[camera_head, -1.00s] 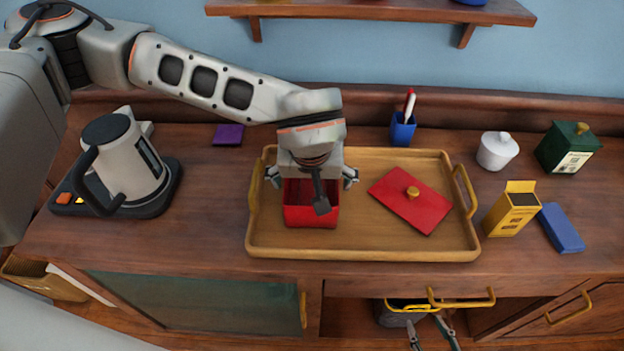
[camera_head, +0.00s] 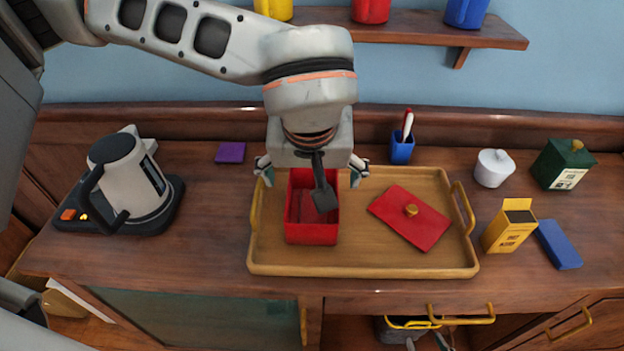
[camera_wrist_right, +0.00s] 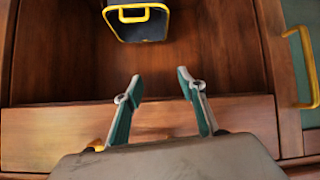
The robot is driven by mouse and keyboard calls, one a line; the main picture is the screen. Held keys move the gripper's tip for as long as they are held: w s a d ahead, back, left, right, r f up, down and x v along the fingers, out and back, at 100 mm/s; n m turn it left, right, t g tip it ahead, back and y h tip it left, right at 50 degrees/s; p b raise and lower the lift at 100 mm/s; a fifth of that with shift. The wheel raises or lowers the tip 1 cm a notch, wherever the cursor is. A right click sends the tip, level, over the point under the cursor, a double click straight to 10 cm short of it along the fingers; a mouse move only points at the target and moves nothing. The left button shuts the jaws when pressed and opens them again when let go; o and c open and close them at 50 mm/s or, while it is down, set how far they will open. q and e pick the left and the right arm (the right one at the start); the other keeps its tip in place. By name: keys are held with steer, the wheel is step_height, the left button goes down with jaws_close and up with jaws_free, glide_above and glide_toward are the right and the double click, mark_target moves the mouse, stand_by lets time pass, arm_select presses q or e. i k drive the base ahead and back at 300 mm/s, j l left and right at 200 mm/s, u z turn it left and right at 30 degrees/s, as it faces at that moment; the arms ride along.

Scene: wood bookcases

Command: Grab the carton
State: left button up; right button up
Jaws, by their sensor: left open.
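The carton is a small yellow box (camera_head: 508,231) with its top flap up. It stands upright on the counter, just right of the tray (camera_head: 380,268). My left gripper (camera_head: 312,172) is open and empty above the red open box (camera_head: 312,234) on the tray, well left of the carton. My right gripper (camera_wrist_right: 160,85) is open in the right wrist view, with nothing between its fingers. It is low, in front of an open compartment of the cabinet. The carton is not seen in the right wrist view.
A red lid (camera_head: 422,229) with a gold knob lies on the tray. A kettle (camera_head: 130,178) is at left. A yellow-rimmed bin (camera_wrist_right: 140,24) sits in the compartment.

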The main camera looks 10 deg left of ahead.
mark_target(514, 222)
steer(key=k, duration=1)
